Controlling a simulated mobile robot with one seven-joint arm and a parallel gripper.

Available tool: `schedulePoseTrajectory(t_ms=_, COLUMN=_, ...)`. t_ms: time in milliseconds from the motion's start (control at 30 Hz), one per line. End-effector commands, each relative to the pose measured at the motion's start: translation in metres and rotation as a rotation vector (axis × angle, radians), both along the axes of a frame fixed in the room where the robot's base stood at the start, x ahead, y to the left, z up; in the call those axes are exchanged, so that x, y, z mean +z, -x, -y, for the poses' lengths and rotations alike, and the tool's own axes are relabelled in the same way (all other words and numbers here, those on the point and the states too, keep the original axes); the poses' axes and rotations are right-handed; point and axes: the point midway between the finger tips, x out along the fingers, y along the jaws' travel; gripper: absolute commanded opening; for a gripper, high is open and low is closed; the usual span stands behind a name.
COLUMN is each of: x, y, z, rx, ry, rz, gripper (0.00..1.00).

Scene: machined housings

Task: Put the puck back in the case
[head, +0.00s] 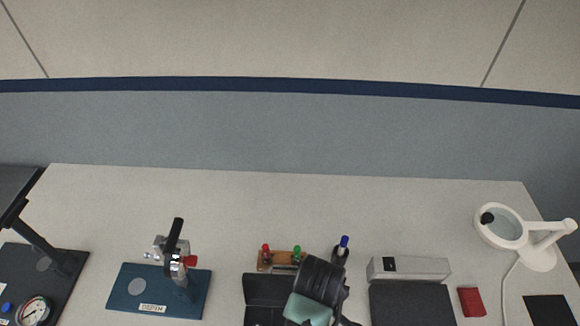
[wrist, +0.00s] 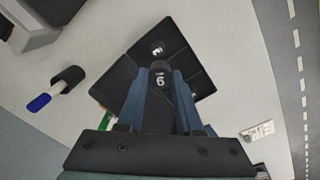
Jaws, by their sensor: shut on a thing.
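In the wrist view my gripper (wrist: 160,72) is shut on a small black puck (wrist: 161,80) with a white number, 6 or 9. The dark case (wrist: 187,45) lies open beyond the fingertips, with shallow divisions in it. Another black piece with a white mark (wrist: 157,48) shows in the case just past the held puck. The gap between the held puck and the case is hard to judge. In the head view the case (head: 265,288) is at the bottom middle, its right part hidden behind my arm. My gripper's fingers are hidden there.
A blue-capped pen in a black holder (head: 341,251) stands right behind my arm; a wooden rack (head: 268,260) with red and green items is behind the case. A grey box (head: 410,268), dark mat (head: 412,303) and red block (head: 471,302) lie right. A blue-based clamp (head: 130,290) stands left.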

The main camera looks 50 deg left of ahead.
Motion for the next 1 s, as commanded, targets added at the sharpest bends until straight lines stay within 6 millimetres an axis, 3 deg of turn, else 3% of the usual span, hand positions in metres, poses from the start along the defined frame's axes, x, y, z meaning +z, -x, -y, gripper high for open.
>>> schedulePoseTrajectory(t_ms=100, x=0.003, y=0.023, z=-0.02, rx=0.283, ry=-0.002, rz=-0.006, gripper=0.0)
schedulePoseTrajectory(t_ms=300, x=0.0, y=0.042, z=-0.035, rx=0.529, ry=-0.007, rz=-0.011, gripper=0.0)
schedulePoseTrajectory(t_ms=600, x=-0.047, y=0.044, z=-0.036, rx=0.56, ry=-0.006, rz=-0.015, gripper=0.0)
schedulePoseTrajectory(t_ms=1000, x=-0.093, y=0.044, z=-0.036, rx=0.556, ry=-0.007, rz=-0.013, gripper=0.0)
